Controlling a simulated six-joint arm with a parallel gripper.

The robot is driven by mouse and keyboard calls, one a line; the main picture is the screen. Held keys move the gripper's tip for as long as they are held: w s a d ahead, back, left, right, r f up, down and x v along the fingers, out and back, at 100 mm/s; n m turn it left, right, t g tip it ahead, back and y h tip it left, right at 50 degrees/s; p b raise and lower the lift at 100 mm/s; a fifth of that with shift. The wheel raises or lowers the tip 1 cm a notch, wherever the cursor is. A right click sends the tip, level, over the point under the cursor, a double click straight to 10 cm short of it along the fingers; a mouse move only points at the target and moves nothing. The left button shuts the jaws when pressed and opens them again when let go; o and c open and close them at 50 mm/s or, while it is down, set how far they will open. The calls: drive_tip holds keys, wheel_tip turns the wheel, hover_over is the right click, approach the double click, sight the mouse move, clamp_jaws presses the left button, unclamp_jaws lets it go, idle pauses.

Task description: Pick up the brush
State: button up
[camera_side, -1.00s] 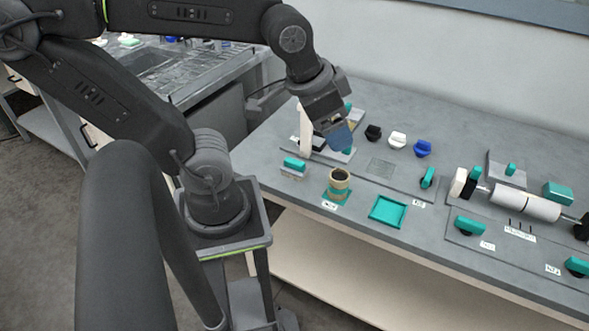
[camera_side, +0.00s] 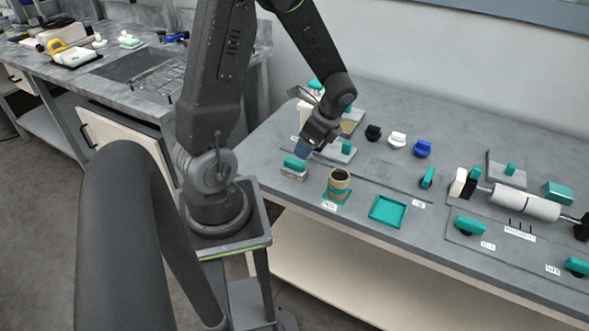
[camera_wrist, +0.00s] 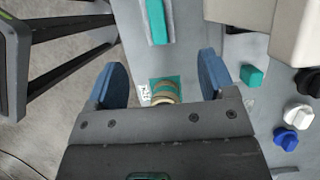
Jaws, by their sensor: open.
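A teal-topped block with a pale base, which looks to be the brush (camera_side: 294,164), lies near the front left edge of the bench. In the wrist view the brush (camera_wrist: 157,22) is at the top, beyond the fingertips and left of the middle. My gripper (camera_side: 304,150) is above and just behind it in the side view, apart from it. In the wrist view my gripper (camera_wrist: 163,80) has its two blue fingers spread wide with nothing held between them. Bristles cannot be made out.
A brown ring roll (camera_side: 339,180) stands on a teal base right of the brush. A teal square tray (camera_side: 388,211) lies farther right. Black (camera_side: 373,132), white (camera_side: 397,139) and blue (camera_side: 422,148) knobs stand behind. A white roller (camera_side: 526,204) is at the right.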

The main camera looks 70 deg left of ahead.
sight(296, 162)
drive_tip(key=x, duration=1.1)
drive_tip(key=shift+s, duration=0.15)
drive_tip(key=shift+c, duration=0.3)
drive_tip(key=c, duration=1)
drive_tip(key=shift+o, duration=0.2)
drive_tip(key=shift+r, duration=0.55)
drive_tip(key=r, duration=0.2)
drive_tip(key=s+r, duration=0.1)
drive_tip(key=shift+s+a+r, duration=0.1)
drive_tip(key=shift+a+r, duration=0.15)
drive_tip(key=shift+r, duration=0.15)
drive_tip(key=s+a+r, duration=0.3)
drive_tip(key=s+r, duration=0.3)
drive_tip(key=s, duration=0.4)
drive_tip(key=shift+a, duration=0.15)
drive_tip(key=shift+w, duration=0.1)
